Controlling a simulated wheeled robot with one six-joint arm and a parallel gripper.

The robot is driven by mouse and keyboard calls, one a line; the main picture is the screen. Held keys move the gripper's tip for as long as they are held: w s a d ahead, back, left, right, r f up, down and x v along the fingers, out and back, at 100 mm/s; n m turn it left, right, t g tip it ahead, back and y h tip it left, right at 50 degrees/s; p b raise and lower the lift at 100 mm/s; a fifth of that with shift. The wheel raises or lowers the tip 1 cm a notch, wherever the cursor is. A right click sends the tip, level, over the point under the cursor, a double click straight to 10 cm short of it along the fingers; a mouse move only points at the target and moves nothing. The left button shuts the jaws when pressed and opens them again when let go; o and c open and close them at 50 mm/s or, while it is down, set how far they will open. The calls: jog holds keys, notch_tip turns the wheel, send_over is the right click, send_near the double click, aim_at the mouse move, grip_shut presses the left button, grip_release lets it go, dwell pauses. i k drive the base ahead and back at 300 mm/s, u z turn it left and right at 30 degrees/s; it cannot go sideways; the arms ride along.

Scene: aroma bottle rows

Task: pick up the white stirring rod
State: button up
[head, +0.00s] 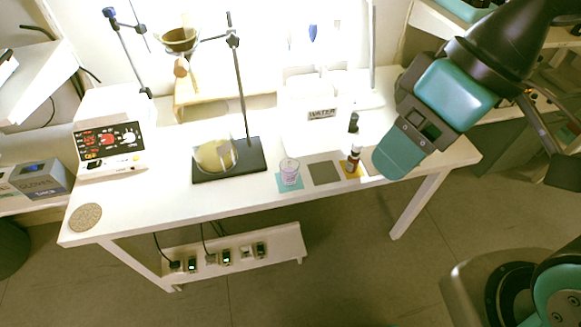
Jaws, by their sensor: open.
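I cannot make out a white stirring rod with certainty; it may be hidden or too pale against the white table (250,200). My gripper (398,152) reaches in from the upper right with its teal fingers pointing down and left. It is over the right part of the table, to the right of the brown bottle (353,160), with nothing seen in it. The gap between its fingers is not clear from this angle. A small clear beaker (289,172) with a pale purple tint stands on a teal square, left of the gripper.
A grey square (324,173) lies between beaker and bottle. A dark vial (353,123) stands behind the bottle. A glass vessel (215,155) is at the black stand base (235,172). A white device with a red display (108,140) and a round mat (86,217) are left.

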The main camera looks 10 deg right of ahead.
aim_at(336, 24)
jog(key=k, duration=0.6)
jog(key=z, duration=0.5)
jog(key=i, duration=1.3)
jog(key=u, duration=0.8)
jog(key=i, duration=0.45)
jog(key=u, duration=0.35)
